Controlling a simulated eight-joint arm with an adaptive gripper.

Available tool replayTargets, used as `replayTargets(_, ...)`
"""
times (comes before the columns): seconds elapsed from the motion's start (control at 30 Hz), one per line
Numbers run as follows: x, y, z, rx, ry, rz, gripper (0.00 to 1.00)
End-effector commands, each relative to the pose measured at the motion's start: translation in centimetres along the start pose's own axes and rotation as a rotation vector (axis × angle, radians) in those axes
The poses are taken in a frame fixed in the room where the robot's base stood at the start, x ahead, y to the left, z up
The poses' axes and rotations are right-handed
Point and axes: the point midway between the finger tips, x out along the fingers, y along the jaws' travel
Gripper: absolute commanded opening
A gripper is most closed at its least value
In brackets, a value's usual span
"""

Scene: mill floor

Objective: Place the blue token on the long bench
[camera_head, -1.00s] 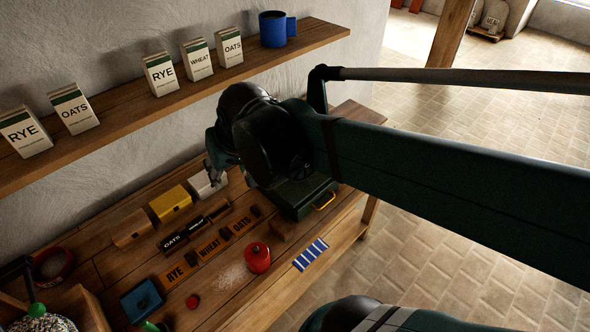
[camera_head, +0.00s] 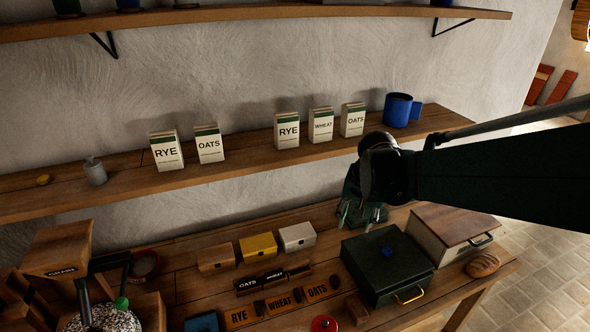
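A small blue round piece, which looks like the blue token (camera_head: 387,251), lies on the lid of a dark green box (camera_head: 375,275). The box stands on the long wooden bench (camera_head: 183,287) against the wall. My gripper (camera_head: 360,220) hangs above the back of the bench, behind and left of the blue piece and apart from it. Its fingers point down. They are dark and small, so I cannot tell whether they are open or shut. I see nothing held between them.
A wooden shelf (camera_head: 250,163) above the bench bears labelled packets and a blue mug (camera_head: 398,109). White (camera_head: 297,237), yellow (camera_head: 258,246) and tan boxes line the bench. A brown-lidded box (camera_head: 445,235) and a loaf (camera_head: 483,265) stand at its right end. Labelled blocks lie in front.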

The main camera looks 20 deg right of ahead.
Motion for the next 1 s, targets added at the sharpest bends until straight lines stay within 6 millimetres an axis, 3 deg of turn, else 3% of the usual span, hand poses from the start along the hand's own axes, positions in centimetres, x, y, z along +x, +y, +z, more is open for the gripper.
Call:
replayTargets(0.5, 6.5, 5.6, -5.8, 0.256, -0.098, 0.077, 0.4)
replayTargets(1.0, 13.2, 12.0, -9.5, 0.488, -0.184, 0.148, 0.4)
